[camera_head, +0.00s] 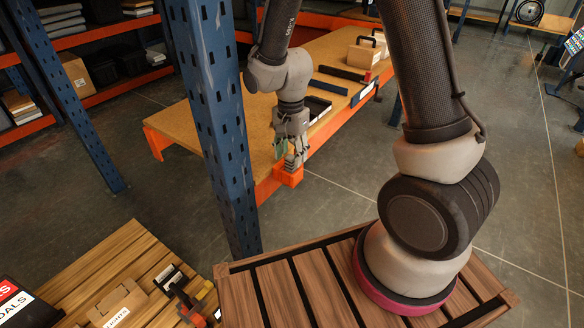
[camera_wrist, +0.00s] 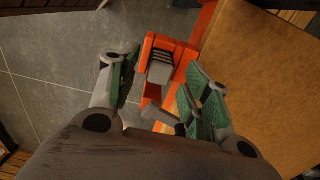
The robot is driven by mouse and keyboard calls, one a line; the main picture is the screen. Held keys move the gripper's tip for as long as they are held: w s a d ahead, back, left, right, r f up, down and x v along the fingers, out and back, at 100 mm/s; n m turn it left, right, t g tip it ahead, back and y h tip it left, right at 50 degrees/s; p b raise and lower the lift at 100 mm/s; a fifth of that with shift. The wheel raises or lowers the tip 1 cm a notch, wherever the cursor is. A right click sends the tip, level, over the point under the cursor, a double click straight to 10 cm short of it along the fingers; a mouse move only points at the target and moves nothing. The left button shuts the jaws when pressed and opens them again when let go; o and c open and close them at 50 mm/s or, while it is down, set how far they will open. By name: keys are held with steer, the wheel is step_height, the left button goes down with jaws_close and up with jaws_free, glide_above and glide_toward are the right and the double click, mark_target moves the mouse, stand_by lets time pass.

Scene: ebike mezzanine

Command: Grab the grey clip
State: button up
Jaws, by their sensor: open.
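The grey clip (camera_wrist: 160,70) sits in an orange holder (camera_wrist: 178,48) at the edge of a wooden-topped shelf. In the wrist view it lies between my green-padded fingers, with a gap on both sides. In the head view the grey clip (camera_head: 291,164) shows small, just above the orange holder (camera_head: 288,178). My gripper (camera_head: 291,146) points down right over it, partly covering it. In the wrist view my gripper (camera_wrist: 152,76) is open and empty. I cannot tell how deep the clip sits between the fingers.
The shelf top (camera_head: 190,125) carries black trays (camera_head: 317,108) and cardboard boxes (camera_head: 364,54) further back. A blue perforated upright (camera_head: 212,110) stands close left of my arm. A wooden pallet (camera_head: 130,265) with a carton (camera_head: 118,303) lies front left. Floor right of the shelf is clear.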

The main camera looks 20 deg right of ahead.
mark_target(291, 168)
steer(key=shift+f, duration=1.4)
jaws_close()
steer(key=shift+r, duration=0.15)
